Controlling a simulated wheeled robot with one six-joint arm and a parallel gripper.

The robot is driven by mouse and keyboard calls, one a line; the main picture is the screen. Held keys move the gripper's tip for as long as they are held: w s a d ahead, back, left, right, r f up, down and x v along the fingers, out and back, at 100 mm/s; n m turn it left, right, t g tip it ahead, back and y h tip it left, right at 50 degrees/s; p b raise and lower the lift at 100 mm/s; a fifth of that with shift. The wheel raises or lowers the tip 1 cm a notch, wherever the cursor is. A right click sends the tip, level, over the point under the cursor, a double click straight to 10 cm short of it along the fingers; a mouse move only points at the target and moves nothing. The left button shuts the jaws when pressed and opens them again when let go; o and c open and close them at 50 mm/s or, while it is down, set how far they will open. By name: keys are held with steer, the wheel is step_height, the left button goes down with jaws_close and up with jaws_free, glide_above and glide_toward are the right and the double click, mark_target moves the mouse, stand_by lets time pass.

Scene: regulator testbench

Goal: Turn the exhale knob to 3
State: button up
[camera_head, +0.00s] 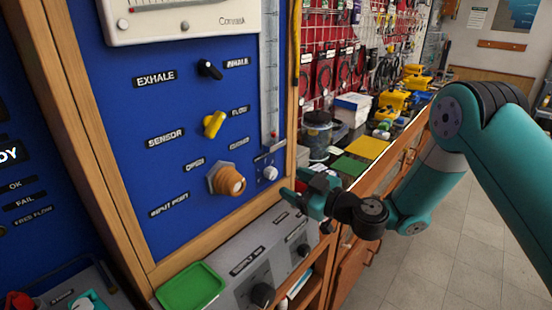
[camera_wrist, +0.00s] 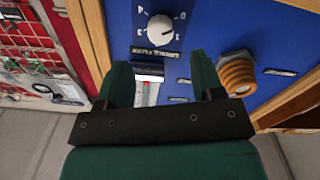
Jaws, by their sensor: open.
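A black knob (camera_head: 209,69) sits on the blue panel between an EXHALE label (camera_head: 155,78) and an INHALE label. Two more black knobs, one nearer (camera_head: 262,293) and one farther (camera_head: 303,250), are on the grey box below; their labels are too small to read surely. My gripper (camera_head: 296,186) is open and empty, in front of the panel's lower right, right of the brass fitting. In the wrist view my gripper (camera_wrist: 160,75) points at the panel, with a white dial knob (camera_wrist: 160,29) beyond the fingertips. The black knobs do not show there.
A yellow knob (camera_head: 214,124) and the brass fitting (camera_head: 227,181) stick out of the panel. A clear flow tube (camera_head: 271,70) runs up its right side. A green tray (camera_head: 190,286) lies on the grey box (camera_head: 230,290). Open floor (camera_head: 455,250) lies to the right.

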mark_target(274, 174)
steer(key=shift+p+x, duration=1.6)
steer(key=shift+x, duration=1.6)
steer(key=c, duration=0.9)
